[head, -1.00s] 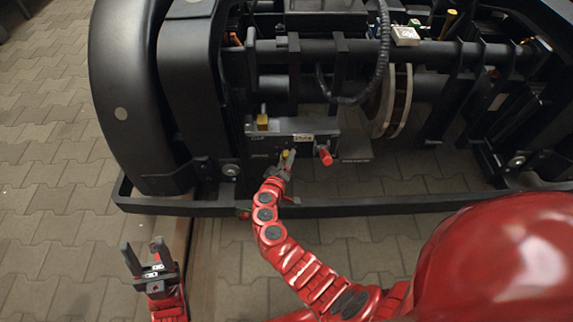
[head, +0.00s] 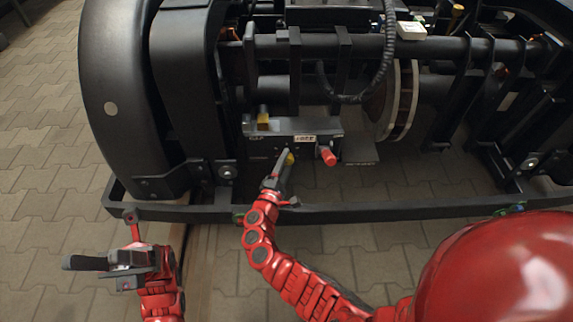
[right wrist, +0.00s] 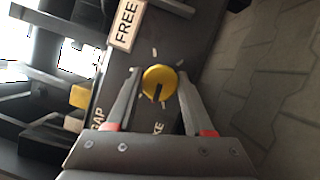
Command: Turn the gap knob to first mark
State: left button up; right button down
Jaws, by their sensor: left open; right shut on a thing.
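The gap knob is a round yellow knob (right wrist: 159,82) with a dark line from its middle toward the bottom of the right wrist view. Several pale marks surround it on the dark panel (head: 300,127). In the head view the knob (head: 290,158) is partly covered by my right gripper (head: 284,162). In the right wrist view the right gripper's (right wrist: 158,88) two fingers stand on either side of the knob, shut on it. My left gripper (head: 96,270) is open and empty at the lower left, its fingers away from the bogie.
A red knob (head: 328,157) sticks out right of the gap knob. A yellow block (head: 263,122) sits upper left of it. A "FREE" label (right wrist: 126,25) is on the panel. The black frame bar (head: 400,211) runs across in front. Paving at left is clear.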

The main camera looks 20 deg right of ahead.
jog(key=n, duration=0.2)
jog(key=n+t+b, duration=0.1)
jog(key=n, duration=0.1)
jog(key=shift+a+f+t, duration=0.1)
jog(key=shift+f+t, duration=0.05)
jog(key=shift+t, duration=0.15)
pick_arm(q)
jog(key=s+a+r+m+t+y, duration=0.4)
jog(key=s+m+t+y, duration=0.2)
jog(key=m+y, duration=0.4)
jog(key=shift+s+a+t+y+b, duration=0.3)
jog(key=shift+s+y, duration=0.35)
jog(key=shift+y, duration=1.35)
pick_arm(e)
jog(key=shift+n+t, duration=0.4)
jog(key=shift+n, duration=0.6)
pick_arm(q)
jog(key=shift+r, duration=0.1)
pick_arm(e)
jog(key=shift+c, duration=1.5)
grip_release()
pick_arm(q)
jog(key=shift+w+d, duration=0.1)
